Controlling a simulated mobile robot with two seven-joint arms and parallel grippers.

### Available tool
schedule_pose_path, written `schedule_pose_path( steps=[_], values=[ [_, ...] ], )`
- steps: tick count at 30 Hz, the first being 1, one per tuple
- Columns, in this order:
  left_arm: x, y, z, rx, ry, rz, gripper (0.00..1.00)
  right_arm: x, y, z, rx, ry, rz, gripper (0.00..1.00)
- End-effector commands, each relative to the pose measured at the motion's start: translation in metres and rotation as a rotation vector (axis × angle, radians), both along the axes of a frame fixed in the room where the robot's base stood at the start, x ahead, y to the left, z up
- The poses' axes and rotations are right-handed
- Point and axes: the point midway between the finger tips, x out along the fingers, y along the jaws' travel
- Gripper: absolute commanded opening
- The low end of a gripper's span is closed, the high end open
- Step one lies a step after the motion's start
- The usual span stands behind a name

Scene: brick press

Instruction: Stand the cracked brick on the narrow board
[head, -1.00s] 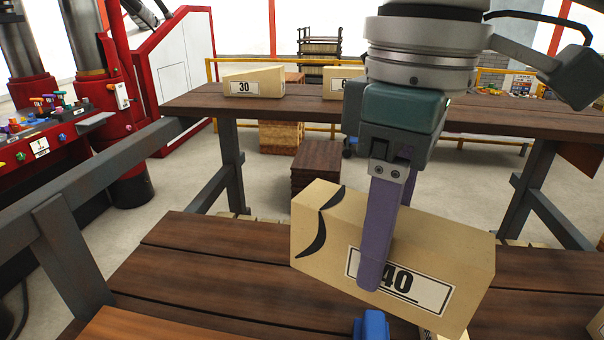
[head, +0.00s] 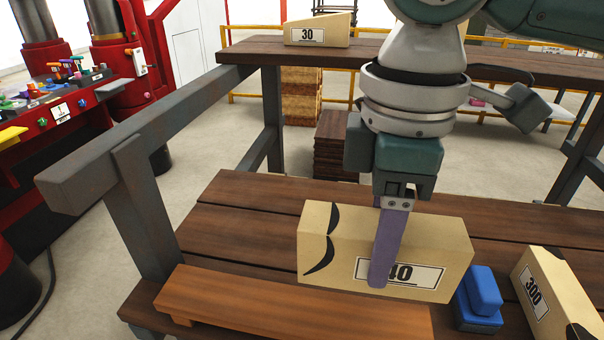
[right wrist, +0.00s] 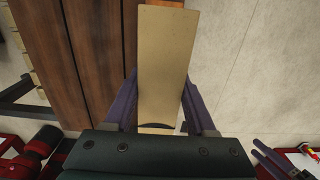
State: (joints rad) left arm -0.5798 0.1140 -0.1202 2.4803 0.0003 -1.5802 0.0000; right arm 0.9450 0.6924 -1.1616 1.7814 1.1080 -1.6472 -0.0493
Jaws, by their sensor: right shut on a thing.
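The tan brick (head: 330,265) has black curved crack-like marks at its left end and a label whose visible part reads 40. My right gripper (head: 380,280) is shut on it, with one purple finger across the label. The brick lies lengthwise, just behind the narrow board; the gap beneath it is hard to judge. In the right wrist view the brick (right wrist: 165,60) sits between both fingers. The narrow orange-brown board (head: 290,312) lies along the front of the dark bench, bare. In the right wrist view, two purple fingers, apparently my left gripper (right wrist: 268,160), show apart and empty.
A blue block (head: 478,297) stands right of the held brick. A tan brick marked 300 (head: 545,290), also with black marks, lies further right. A brick marked 30 (head: 318,30) sits on the rear bench (head: 250,48). A grey rail (head: 150,140) runs along the left.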

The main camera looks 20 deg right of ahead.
Motion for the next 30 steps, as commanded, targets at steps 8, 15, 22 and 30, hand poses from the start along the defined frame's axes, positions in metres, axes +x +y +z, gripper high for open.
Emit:
schedule_pose_path(
  steps=[8, 15, 22, 30],
  values=[
    [0.0, 0.0, 0.001, -0.001, -0.001, 0.0, 0.5, 0.0, 0.0, -0.014, 0.001, 0.0, 0.0, 0.07],
    [0.0, 0.0, -0.011, 0.001, 0.001, -0.001, 0.5, 0.0, 0.0, -0.04, 0.001, 0.0, -0.001, 0.07],
    [0.0, 0.002, -0.021, 0.008, 0.001, -0.005, 0.5, 0.0, 0.0, -0.061, 0.002, -0.001, 0.0, 0.07],
    [0.0, 0.003, -0.027, 0.011, 0.0, -0.006, 0.5, 0.0, 0.0, -0.073, 0.001, -0.001, 0.0, 0.07]
  ],
)
